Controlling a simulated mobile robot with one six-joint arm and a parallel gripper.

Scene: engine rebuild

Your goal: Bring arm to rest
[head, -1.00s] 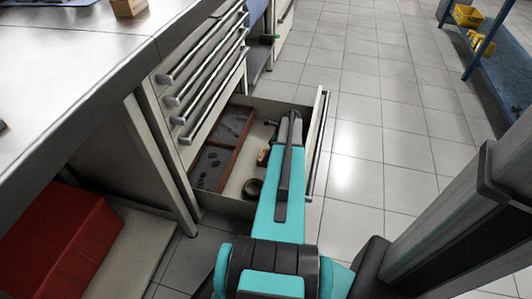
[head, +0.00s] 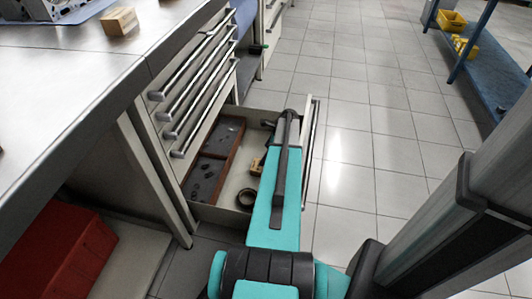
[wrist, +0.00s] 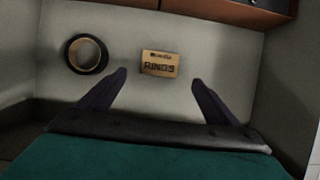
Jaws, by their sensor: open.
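My arm reaches down over an open drawer (head: 229,192) in the head view, and the arm hides part of the drawer's inside. In the wrist view my gripper (wrist: 160,82) is open and empty, with its two dark fingers spread apart above the drawer floor. A small tan box marked RINGS (wrist: 160,63) lies on the drawer floor, just beyond the fingertips and between their lines. A dark ring (wrist: 86,54) lies to the left of the box, apart from it. The ring also shows in the head view (head: 246,198).
A brown divided tray (head: 232,160) with small dark parts lies in the drawer's left side. Several shut drawers with bar handles sit above. A worktop (head: 70,70) with a wooden block (head: 120,21) is at left, a red box (head: 55,255) below. Tiled floor at right is clear.

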